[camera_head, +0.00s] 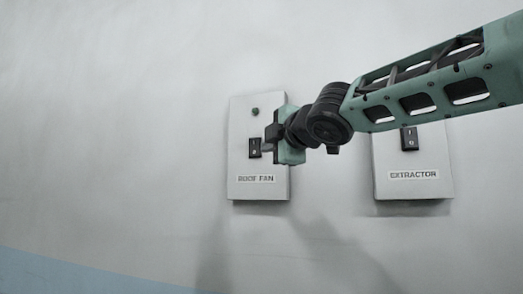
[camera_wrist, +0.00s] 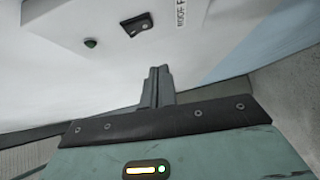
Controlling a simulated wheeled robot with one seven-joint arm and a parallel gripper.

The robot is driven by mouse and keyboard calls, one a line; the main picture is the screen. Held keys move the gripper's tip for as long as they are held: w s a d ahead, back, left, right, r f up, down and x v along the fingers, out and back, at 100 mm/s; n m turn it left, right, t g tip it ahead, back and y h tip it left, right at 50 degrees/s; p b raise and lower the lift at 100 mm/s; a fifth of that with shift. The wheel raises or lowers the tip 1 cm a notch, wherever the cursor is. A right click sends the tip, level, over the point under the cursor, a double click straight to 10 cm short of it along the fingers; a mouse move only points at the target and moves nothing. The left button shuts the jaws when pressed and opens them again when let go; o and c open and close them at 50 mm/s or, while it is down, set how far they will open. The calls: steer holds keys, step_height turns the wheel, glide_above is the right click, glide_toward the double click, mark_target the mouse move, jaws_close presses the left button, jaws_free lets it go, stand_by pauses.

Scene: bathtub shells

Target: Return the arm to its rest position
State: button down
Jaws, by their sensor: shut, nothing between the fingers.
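My gripper (camera_head: 268,141) is at the end of my green arm, in front of the box labelled ROOF FAN (camera_head: 241,188) in the head view. Its fingers are shut with nothing between them, just right of the black rocker switch (camera_head: 255,148) on that box. I cannot tell from the head view whether they touch it. In the wrist view, my shut fingers (camera_wrist: 158,72) point toward the box, and its switch (camera_wrist: 138,24) shows apart from them, above and to the left. My arm stretches in from the upper right and covers part of the box.
A second box, labelled EXTRACTOR (camera_head: 412,188), is on the wall to the right, with its black switch (camera_head: 409,138) partly below my arm. The pale wall (camera_head: 110,130) at left is bare, with a blue band below.

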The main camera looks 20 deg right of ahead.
steer(key=shift+s, duration=0.4)
steer(key=s+a+f+m+g, duration=0.2)
steer(key=s+a+f+g, duration=0.1)
steer(key=f, duration=0.7)
steer(key=s+a+f+m+g+b, duration=0.1)
steer(key=s+a+f+m+g, duration=0.15)
steer(key=f, duration=0.75)
steer(key=s+a+f+m+g, duration=0.2)
steer(key=s+a+f+g, duration=0.15)
steer(key=f, duration=0.65)
steer(key=s+d+f+m+g+h+b, duration=0.1)
steer(key=s+f+m+g, duration=0.3)
steer(key=s+f, duration=1.5)
steer(key=s+d+g+h, duration=0.1)
steer(key=s+g, duration=0.2)
steer(key=g, duration=0.1)
steer(key=shift+s+d+f+m, duration=0.15)
steer(key=shift+s+f+m, duration=0.15)
steer(key=shift+s+m, duration=0.1)
steer(key=shift+d, duration=0.15)
